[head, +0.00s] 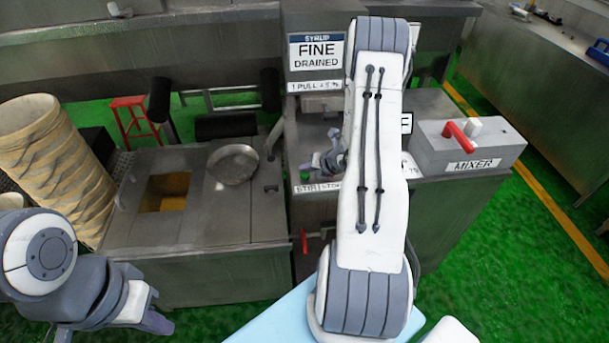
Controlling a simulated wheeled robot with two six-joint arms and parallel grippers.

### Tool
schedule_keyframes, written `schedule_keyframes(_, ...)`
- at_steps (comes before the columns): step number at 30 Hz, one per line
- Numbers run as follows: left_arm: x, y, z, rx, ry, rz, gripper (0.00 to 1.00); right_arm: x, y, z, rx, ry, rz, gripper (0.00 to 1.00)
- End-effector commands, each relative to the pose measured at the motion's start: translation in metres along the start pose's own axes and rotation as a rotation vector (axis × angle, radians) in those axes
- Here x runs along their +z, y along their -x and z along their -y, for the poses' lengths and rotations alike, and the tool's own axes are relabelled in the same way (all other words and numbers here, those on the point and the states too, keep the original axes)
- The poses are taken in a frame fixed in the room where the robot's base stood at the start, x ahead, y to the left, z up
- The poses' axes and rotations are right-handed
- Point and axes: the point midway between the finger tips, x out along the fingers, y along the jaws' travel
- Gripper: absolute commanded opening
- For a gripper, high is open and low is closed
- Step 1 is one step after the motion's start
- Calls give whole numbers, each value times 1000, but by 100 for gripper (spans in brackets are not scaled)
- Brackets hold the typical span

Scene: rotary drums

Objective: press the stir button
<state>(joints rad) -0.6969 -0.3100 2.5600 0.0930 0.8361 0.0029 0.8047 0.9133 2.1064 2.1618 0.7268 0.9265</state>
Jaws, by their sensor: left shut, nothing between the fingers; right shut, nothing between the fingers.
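A label reading "STIR" (305,189) with a second, partly covered word sits on the front edge of the middle steel station. My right arm reaches up across the picture to that station. My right gripper (318,166) is shut and empty, low over the panel just behind the label. Whether the fingertips touch anything I cannot tell. My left gripper (157,323) is shut and empty at the lower left, away from the station.
A sign "FINE DRAINED" (317,50) stands behind the panel. A mixer box (470,150) with a red lever (459,137) is on the right. A steel counter (200,205) on the left holds a round pan (232,164) and a square opening.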

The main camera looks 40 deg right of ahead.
Motion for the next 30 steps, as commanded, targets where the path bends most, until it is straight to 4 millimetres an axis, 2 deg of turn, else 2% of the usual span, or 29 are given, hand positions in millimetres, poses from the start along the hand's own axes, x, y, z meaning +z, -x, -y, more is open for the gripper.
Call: schedule_keyframes(30,0,-10,1,0,0,0,0,-4,-6,4,0,0,0,0)
